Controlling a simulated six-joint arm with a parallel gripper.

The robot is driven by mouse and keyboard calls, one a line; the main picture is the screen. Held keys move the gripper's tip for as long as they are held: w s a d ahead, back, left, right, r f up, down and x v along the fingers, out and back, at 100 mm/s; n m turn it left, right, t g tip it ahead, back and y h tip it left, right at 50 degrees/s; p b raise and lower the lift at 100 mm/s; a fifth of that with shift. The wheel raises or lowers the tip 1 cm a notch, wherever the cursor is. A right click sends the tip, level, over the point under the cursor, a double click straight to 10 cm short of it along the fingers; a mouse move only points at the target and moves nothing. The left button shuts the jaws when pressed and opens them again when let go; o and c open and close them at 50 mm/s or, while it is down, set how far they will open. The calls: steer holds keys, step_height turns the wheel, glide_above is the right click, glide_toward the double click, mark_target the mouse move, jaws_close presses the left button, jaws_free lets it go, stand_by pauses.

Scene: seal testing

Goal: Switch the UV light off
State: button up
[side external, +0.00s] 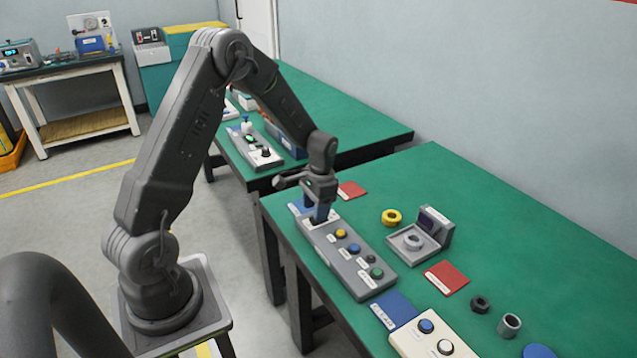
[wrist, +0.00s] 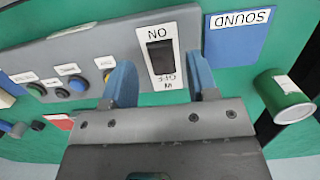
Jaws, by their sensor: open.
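A grey control panel (side external: 357,271) lies on the green bench, and it also shows in the wrist view (wrist: 75,42). At its end is a dark rocker switch (wrist: 160,57) on a white plate marked ON and OFF; a further label there is only partly readable. I cannot tell which way the rocker is set. My gripper (side external: 319,215) is over that end of the panel, pointing down. In the wrist view its blue fingers (wrist: 162,77) are apart, one on each side of the switch plate, with nothing between them but the view of the switch. Contact cannot be told.
The panel also has a yellow button (side external: 341,234), a blue button (side external: 354,249) and a green button (side external: 376,272). A blue SOUND card (wrist: 236,36) and a green cylinder (wrist: 287,98) are close by. A yellow ring (side external: 391,217) and a grey device (side external: 438,224) stand to the right.

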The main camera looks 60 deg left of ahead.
step_height(320, 180, up, 11)
steer(key=w, duration=0.1)
steer(key=shift+w+r, duration=0.2)
steer(key=shift+w, duration=0.05)
steer(key=s+d+r+t, duration=0.3)
steer(key=s+d+r, duration=0.4)
steer(key=d+r, duration=0.4)
steer(key=s+d+r+t, duration=0.2)
steer(key=s+d+t, duration=0.2)
steer(key=s+d, duration=0.3)
steer(key=s, duration=0.5)
steer(key=shift+s+d, duration=0.2)
steer(key=shift+s, duration=0.15)
